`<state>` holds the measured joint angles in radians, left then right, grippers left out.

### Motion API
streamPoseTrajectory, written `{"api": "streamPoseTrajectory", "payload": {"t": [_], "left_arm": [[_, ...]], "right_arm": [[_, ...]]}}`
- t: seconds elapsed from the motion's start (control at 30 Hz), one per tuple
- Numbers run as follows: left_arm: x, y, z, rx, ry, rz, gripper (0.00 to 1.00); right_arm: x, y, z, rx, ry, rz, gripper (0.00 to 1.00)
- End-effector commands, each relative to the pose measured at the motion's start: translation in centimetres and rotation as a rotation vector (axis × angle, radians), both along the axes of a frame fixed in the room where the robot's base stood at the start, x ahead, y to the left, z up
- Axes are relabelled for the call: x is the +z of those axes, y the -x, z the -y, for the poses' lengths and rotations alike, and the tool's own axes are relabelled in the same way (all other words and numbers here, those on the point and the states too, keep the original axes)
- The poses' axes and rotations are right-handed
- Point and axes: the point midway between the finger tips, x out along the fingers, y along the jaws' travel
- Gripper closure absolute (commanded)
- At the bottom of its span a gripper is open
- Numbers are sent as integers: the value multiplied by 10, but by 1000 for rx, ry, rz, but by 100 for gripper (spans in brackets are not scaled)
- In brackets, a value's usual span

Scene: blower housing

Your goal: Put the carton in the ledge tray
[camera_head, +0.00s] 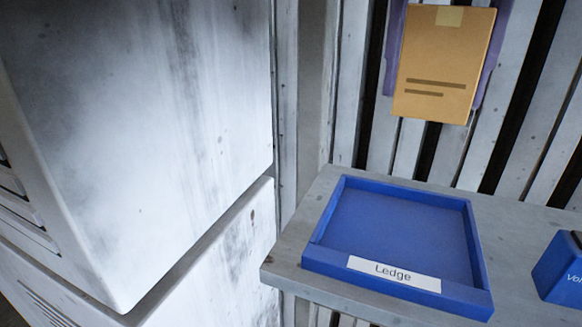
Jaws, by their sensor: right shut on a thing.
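The carton (447,52) is a tan-orange box with a pale tape strip at its top and dark printed lines low on its face. It is at the upper right of the head view, held up in the air. My right gripper (437,88) is shut on the carton; its purple fingers show along the carton's left and right sides. The ledge tray (324,216) is blue, shallow and empty, with a white "Ledge" label on its front. It sits on a grey ledge, below the carton in the picture and apart from it. My left gripper is not in view.
The grey ledge (289,247) has bare room right of the tray. A second blue container (558,268) with a partly cut-off label stands at the right edge. A large white stained housing (140,120) fills the left. Slatted panels (350,90) stand behind the ledge.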

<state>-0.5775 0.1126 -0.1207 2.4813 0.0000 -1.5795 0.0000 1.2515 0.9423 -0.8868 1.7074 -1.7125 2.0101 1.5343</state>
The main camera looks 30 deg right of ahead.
Motion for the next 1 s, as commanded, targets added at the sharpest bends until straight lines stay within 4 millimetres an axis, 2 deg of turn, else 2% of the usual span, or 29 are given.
{"api": "streamPoseTrajectory", "payload": {"t": [0.03,0.3,0.4,0.57,0.8,1.0], "left_arm": [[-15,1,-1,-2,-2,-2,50],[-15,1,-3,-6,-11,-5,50],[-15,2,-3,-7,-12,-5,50],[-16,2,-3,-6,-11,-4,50],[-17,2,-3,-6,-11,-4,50],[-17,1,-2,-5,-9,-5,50]], "right_arm": [[-25,1,-1,2,-3,-6,88],[-90,1,0,1,0,-5,88],[-105,1,0,1,-1,-2,88],[-118,0,0,0,-1,-1,88],[-153,0,0,1,-1,-1,88],[-155,0,0,1,-1,2,88]]}}
